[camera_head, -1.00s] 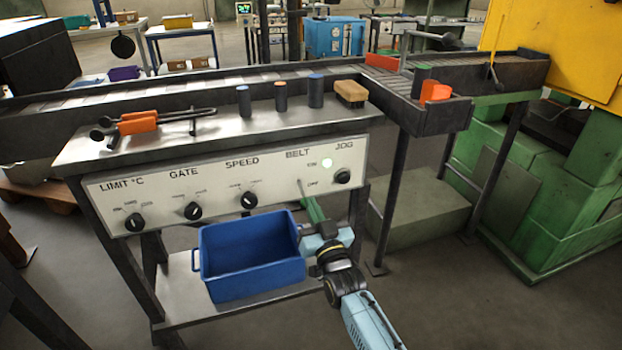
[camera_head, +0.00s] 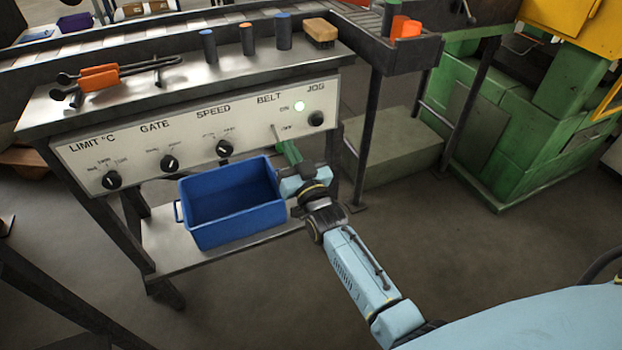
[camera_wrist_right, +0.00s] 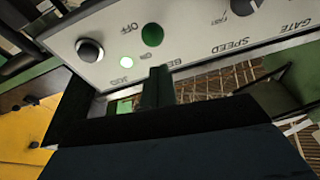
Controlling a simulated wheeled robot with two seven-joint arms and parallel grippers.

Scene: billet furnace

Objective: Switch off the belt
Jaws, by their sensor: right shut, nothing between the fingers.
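The white control panel (camera_head: 140,152) has a BELT switch (camera_head: 274,131), a thin lever beside the ON and OFF labels. I cannot tell which way it is set. A lamp (camera_head: 299,106) beside it glows; it also shows in the right wrist view (camera_wrist_right: 127,62). My right gripper (camera_head: 284,149) is shut and empty, its green fingers just below the lever. I cannot tell if they touch it. In the right wrist view the fingers (camera_wrist_right: 159,88) point at the panel, and a round green shape (camera_wrist_right: 152,35) shows by OFF. My left gripper is not in view.
A blue bin (camera_head: 235,222) stands on the lower shelf, close to the left of my right gripper. The JOG knob (camera_head: 316,118) is to the right of the switch. Tongs with orange grips (camera_head: 99,77) and several cylinders lie or stand on the bench top.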

